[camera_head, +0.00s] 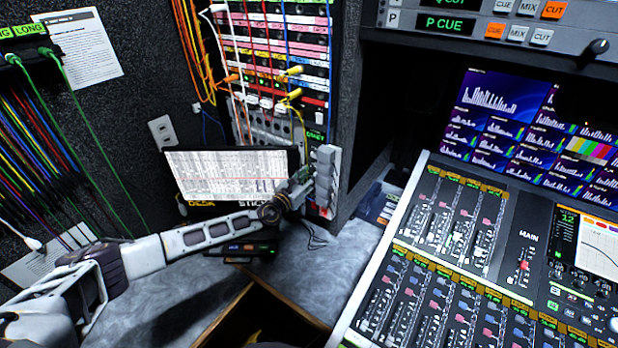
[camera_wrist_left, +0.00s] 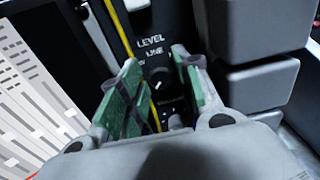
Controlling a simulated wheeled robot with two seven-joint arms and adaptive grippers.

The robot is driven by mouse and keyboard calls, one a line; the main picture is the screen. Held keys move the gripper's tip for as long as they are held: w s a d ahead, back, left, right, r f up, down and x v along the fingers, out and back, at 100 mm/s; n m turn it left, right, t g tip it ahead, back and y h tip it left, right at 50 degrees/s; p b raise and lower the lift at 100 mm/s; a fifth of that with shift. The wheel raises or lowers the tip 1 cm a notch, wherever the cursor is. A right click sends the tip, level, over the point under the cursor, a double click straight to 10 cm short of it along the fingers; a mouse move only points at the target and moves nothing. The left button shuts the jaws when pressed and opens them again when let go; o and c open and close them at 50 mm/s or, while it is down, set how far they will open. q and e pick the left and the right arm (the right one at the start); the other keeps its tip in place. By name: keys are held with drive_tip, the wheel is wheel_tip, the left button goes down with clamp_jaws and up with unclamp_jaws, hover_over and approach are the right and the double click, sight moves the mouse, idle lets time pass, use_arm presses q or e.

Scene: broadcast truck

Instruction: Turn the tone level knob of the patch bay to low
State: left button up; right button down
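The patch bay (camera_head: 280,50) stands at the back centre of the head view, with rows of jacks and plugged cables. My left gripper (camera_head: 303,178) is at its lower right part. In the left wrist view, my left gripper (camera_wrist_left: 156,62) is open, its green-padded fingers spread before a black panel marked "LEVEL" and "LINE". A small dark round knob (camera_wrist_left: 158,82) with a white pointer mark shows between the fingers, apart from them. Another round part (camera_wrist_left: 175,121) sits below it, partly hidden. I cannot read which label belongs to the tone level knob. My right gripper is not in view.
A lit screen (camera_head: 230,172) stands below the patch bay, left of the gripper. A yellow cable (camera_wrist_left: 122,30) runs down past the left finger. A mixing console (camera_head: 420,255) fills the right side. The grey desk (camera_head: 165,310) has clear room at front left.

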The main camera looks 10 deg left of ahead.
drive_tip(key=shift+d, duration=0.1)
use_arm(q)
clamp_jaws()
